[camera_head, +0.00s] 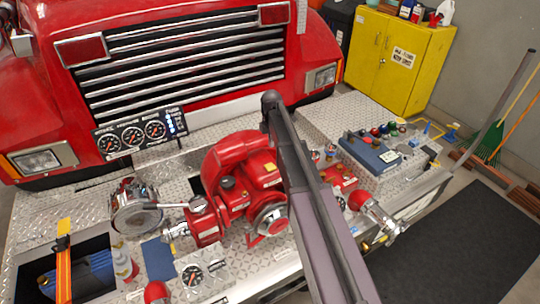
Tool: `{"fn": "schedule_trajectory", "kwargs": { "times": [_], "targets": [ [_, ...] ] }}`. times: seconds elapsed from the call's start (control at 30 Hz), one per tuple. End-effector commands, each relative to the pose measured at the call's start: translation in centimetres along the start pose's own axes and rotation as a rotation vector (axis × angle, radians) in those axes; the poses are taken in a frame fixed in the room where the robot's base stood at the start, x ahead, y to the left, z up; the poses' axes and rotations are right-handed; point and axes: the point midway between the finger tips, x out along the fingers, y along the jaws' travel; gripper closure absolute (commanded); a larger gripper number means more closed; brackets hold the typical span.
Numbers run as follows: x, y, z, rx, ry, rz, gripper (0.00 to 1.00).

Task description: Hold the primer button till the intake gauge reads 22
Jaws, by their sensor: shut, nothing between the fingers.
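A black gauge panel (142,133) with three round dials and a column of blue-white lights stands at the left, below the truck's grille. The labels and needle readings are too small to read, so I cannot tell which is the intake gauge. Coloured knobs (384,129) in red, blue and green stand beside a blue box (371,154) at the right. I cannot make out which part is the primer button. My arm crosses the middle, over the pump's right side. My gripper is not visible.
The pump and its red-capped fittings (362,198) crowd the tread-plate bumper (90,207). An open bay (80,275) with an orange strap is at the left. A yellow cabinet (400,60) stands behind. The dark floor mat (460,240) is clear.

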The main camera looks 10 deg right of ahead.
Motion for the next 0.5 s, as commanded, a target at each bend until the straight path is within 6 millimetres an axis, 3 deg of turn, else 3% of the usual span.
{"fn": "schedule_trajectory", "kwargs": {
  "times": [0.1,0.5],
  "targets": [
    [-1.24,1.02,0.21,-0.057,0.0,0.0,1.0],
    [-1.31,1.27,0.21,-0.089,0.0,0.0,1.0]
  ]
}}
